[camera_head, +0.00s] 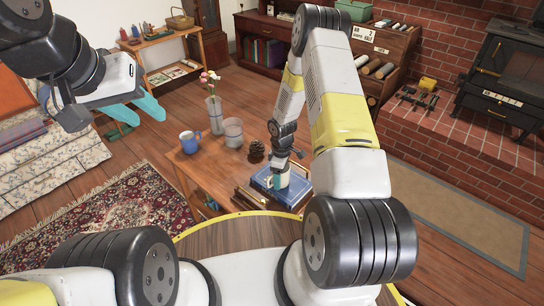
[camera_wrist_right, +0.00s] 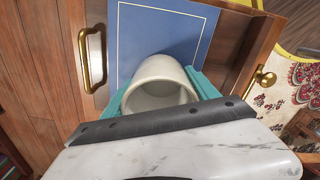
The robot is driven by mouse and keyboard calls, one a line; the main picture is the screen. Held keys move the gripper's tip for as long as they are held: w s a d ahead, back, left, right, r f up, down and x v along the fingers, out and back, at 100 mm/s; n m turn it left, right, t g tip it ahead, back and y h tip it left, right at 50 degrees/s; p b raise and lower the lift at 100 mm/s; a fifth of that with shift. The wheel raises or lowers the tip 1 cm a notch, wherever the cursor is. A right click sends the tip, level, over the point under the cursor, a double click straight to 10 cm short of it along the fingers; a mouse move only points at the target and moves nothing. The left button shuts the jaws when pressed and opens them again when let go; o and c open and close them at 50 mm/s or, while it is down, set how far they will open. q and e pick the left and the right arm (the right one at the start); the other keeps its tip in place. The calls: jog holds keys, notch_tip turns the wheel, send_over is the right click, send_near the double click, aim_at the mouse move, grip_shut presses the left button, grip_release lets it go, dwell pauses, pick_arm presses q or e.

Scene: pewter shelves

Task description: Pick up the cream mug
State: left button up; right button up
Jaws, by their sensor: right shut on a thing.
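The cream mug (camera_wrist_right: 158,84) sits between the teal fingers of my right gripper (camera_wrist_right: 162,96) in the right wrist view, with its open mouth toward the camera. The fingers touch it on both sides and are shut on it. In the head view my right gripper (camera_head: 280,178) is low over a blue book (camera_head: 268,190), and the mug is mostly hidden there by the gripper. The blue book (camera_wrist_right: 140,28) lies behind the mug in the wrist view; I cannot tell whether they touch. My left gripper (camera_head: 143,109) is open and empty, high at the left, away from the table.
The book lies in a wooden tray with brass handles (camera_wrist_right: 92,60) on the small wooden table (camera_head: 215,172). A blue mug (camera_head: 189,142), flower vase (camera_head: 215,115), grey cup (camera_head: 233,133) and pine cone (camera_head: 256,151) stand to the left. A brick hearth is at the right.

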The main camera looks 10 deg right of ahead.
jog(key=shift+c, duration=1)
jog(key=shift+r, duration=0.1)
